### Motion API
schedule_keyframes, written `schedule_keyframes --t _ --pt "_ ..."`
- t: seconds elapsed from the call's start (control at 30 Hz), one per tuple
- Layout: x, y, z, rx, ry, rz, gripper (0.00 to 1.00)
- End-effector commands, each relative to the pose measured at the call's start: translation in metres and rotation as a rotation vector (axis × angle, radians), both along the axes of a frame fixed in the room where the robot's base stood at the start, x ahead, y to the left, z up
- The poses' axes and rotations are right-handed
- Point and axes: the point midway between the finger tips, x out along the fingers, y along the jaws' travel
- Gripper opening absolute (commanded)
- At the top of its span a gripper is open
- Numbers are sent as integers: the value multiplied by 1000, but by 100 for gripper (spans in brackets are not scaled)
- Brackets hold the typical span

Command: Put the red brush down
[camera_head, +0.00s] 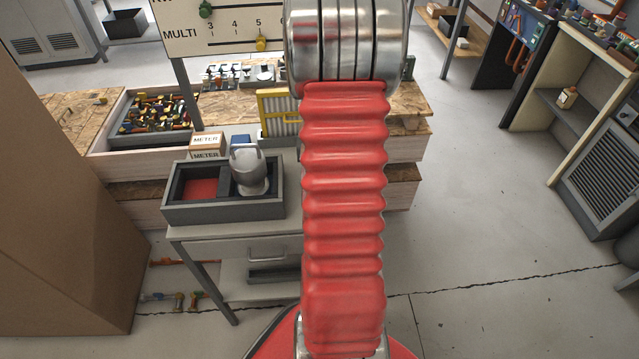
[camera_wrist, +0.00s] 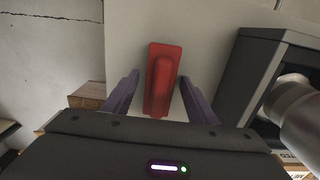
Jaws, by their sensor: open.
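The red brush (camera_wrist: 162,80) lies on a pale grey tabletop (camera_wrist: 207,45) in the wrist view, its long side pointing away from my gripper. My gripper (camera_wrist: 158,86) is open, with one purple finger on each side of the brush. A gap shows between each finger and the brush. How far the fingers are above the tabletop I cannot tell. In the head view my red arm hides the brush and the gripper. The grey table (camera_head: 225,232) shows there to the left of the arm.
A dark two-compartment tray (camera_head: 227,211) stands on the table; a grey metal vessel (camera_head: 248,172) is in its right compartment. It is close on the right in the wrist view (camera_wrist: 246,75). METER boxes (camera_head: 206,144) stand behind it. A large brown box (camera_head: 60,220) is at left; the right floor is clear.

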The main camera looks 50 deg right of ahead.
Motion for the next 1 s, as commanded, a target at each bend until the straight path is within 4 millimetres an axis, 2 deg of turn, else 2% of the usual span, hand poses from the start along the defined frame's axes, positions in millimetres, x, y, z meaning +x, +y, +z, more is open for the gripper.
schedule_keyframes --t 0.17,0.5,0.7,1.0 --pt "1 -1 21 -3 -3 0 52" --pt "1 -1 80 -4 -3 0 52" --pt "1 -1 107 -2 -2 0 52" --pt "0 0 116 1 1 0 52"
